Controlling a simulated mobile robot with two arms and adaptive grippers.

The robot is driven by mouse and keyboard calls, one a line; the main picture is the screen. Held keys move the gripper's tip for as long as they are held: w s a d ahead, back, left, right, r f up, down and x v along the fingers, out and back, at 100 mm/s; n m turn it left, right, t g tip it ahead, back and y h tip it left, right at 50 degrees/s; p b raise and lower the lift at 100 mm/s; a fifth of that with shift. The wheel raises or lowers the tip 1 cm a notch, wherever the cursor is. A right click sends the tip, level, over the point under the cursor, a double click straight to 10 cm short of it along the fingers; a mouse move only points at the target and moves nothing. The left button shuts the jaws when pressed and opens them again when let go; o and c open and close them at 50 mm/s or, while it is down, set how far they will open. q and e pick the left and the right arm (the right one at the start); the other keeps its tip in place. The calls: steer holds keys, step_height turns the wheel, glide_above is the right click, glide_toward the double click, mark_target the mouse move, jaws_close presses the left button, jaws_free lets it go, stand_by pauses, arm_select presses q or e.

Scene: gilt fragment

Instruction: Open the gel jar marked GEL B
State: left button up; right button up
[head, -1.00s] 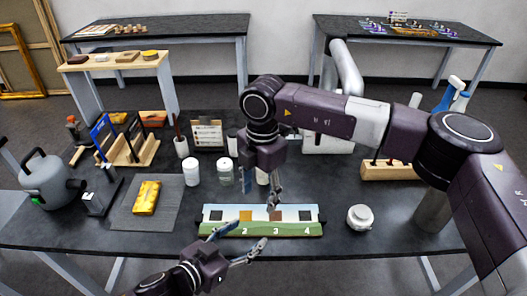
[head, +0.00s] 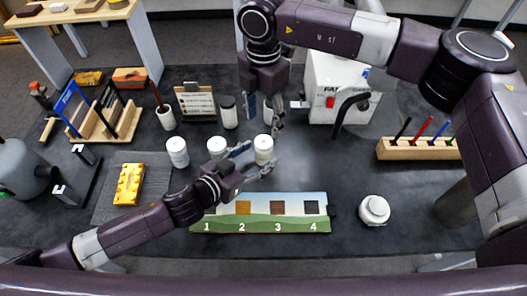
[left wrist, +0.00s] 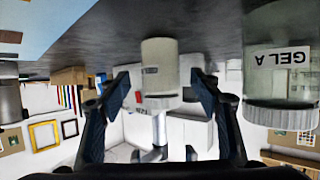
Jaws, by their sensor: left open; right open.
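A white-lidded jar (head: 263,150) stands upright on the dark table; its label cannot be read. My left gripper (head: 253,160) is open and empty just in front of it. In the left wrist view, the picture is upside down and a pale jar (left wrist: 160,55) shows between the open fingers, apart from them. A jar marked GEL A (left wrist: 285,75) is at the right there. Two more white-lidded jars, one in the middle (head: 217,148) and one at the left (head: 177,153), stand in the row. My right gripper (head: 265,118) is open above and behind the row. No GEL B label is readable.
A numbered colour strip (head: 260,225) lies in front of my left gripper. A pen block (head: 418,149) and a white machine (head: 325,88) are at the right and back. A yellow block (head: 129,184) lies on a grey mat at left.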

mark_target(258, 155)
arm_select(q)
steer(key=shift+x, duration=1.6)
steer(key=shift+c, duration=0.3)
jaws_close()
